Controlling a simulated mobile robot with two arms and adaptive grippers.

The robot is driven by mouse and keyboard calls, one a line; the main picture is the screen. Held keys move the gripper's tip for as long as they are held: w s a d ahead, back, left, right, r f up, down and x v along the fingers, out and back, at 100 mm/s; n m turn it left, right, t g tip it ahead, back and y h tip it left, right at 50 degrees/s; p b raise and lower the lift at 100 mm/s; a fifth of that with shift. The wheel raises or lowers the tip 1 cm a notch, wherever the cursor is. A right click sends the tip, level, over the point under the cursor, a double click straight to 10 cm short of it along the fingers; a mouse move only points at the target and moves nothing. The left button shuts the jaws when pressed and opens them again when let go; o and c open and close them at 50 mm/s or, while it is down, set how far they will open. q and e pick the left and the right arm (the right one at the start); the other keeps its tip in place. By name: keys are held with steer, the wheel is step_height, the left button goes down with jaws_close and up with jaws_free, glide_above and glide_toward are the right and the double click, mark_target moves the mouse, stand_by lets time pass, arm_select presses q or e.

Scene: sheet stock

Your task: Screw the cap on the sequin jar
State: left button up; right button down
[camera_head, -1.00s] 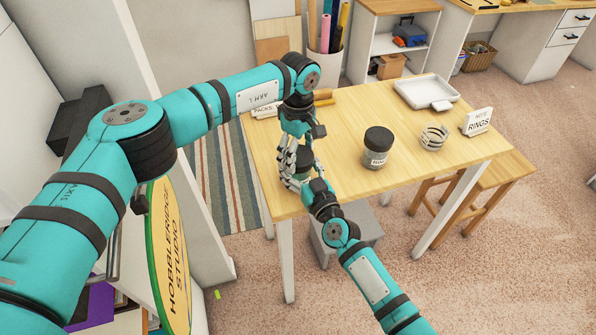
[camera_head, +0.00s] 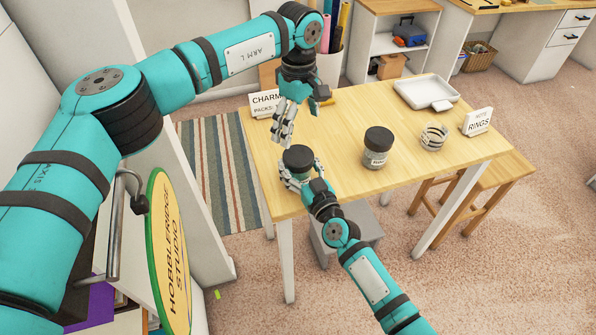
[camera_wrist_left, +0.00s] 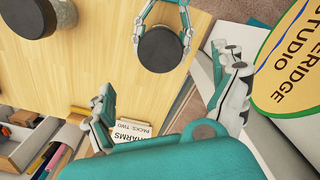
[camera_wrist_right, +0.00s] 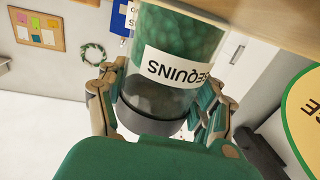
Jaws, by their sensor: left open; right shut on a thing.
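The sequin jar (camera_wrist_right: 180,60) is a clear jar of green sequins with a white SEQUINS label, standing near the front left of the table. Its black cap (camera_head: 298,157) sits on the jar's mouth, looking level; how tightly it is screwed cannot be told. It also shows as a dark disc in the left wrist view (camera_wrist_left: 160,48). My right gripper (camera_head: 302,174) is shut around the jar, with fingers on both sides of it. My left gripper (camera_head: 281,140) is open and empty, above and slightly behind the cap, apart from it.
A second black-lidded jar (camera_head: 376,158) stands to the right on the wooden table (camera_head: 345,190). A CHARMS sign (camera_head: 264,104) stands behind my left gripper.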

arm_select(q)
steer(key=shift+r, duration=1.45)
arm_select(e)
steer(key=shift+c, duration=0.5)
jaws_free()
steer(key=shift+s, duration=0.1)
steer(key=v, duration=1.2)
arm_select(q)
steer(key=shift+f, duration=0.1)
arm_select(e)
steer(key=shift+d, duration=0.15)
